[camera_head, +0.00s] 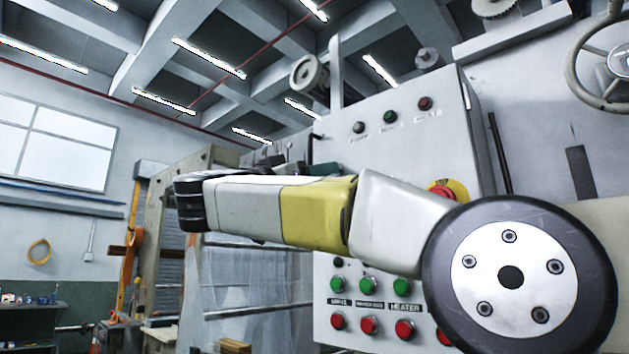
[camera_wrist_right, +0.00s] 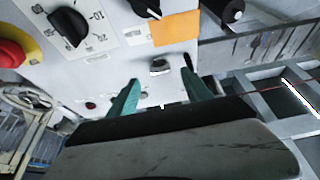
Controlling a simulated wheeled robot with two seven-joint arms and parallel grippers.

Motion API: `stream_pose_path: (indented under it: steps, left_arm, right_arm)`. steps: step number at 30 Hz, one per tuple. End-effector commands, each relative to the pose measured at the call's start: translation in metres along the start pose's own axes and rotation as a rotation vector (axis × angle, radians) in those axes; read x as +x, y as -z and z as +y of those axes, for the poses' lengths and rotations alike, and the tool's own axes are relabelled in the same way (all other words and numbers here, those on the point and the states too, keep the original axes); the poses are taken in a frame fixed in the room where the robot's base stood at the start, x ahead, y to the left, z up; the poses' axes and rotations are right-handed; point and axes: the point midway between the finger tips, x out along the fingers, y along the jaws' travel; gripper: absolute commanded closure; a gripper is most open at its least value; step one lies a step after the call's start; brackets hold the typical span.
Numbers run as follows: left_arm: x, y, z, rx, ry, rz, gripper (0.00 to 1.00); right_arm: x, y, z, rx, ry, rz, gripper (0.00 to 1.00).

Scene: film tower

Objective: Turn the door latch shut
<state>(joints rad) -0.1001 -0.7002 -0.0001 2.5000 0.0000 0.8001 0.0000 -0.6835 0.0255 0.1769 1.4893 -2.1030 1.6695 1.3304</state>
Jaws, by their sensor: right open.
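A small silver, rounded fitting (camera_wrist_right: 160,66) on the pale panel face looks like the door latch; its exact turn is hard to tell. My right gripper (camera_wrist_right: 161,92) is open, with its two green fingers on either side of the fitting in the picture. I see no clear contact, and nothing is held. In the head view my right arm crosses in front of the grey control cabinet (camera_head: 400,128) and hides its middle. A bit of the green right gripper shows behind the arm there; its fingertips are not clear. My left gripper is not in view.
A black rotary knob (camera_wrist_right: 68,28), an orange label (camera_wrist_right: 177,29) and a black cylinder (camera_wrist_right: 232,11) are near the fitting. A red emergency stop (camera_head: 440,190) sits beside my arm. Green buttons (camera_head: 367,285) and red buttons (camera_head: 369,326) line the lower panel. A handwheel (camera_head: 572,80) is at the right.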

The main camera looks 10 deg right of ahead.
Motion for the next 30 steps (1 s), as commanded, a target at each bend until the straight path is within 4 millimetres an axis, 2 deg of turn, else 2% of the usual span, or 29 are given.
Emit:
stream_pose_path:
  steps: [3,9,19,27,28,30]
  left_arm:
    - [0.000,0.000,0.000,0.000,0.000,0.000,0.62]
    - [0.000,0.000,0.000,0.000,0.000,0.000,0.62]
    - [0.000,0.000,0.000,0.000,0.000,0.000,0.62]
    - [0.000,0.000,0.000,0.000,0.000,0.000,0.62]
    - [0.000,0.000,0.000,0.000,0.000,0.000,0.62]
    - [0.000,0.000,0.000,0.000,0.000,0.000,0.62]
  right_arm:
    - [0.020,0.000,0.001,0.000,-0.001,-0.001,0.42]
    - [0.041,-0.001,0.000,-0.002,0.001,-0.002,0.42]
    - [0.045,-0.001,0.000,-0.002,0.001,-0.001,0.42]
    - [0.045,-0.001,0.000,-0.002,0.002,-0.001,0.95]
    - [0.045,-0.001,0.000,-0.002,0.002,-0.001,1.00]
    - [0.045,-0.001,0.000,-0.003,0.002,-0.001,1.00]
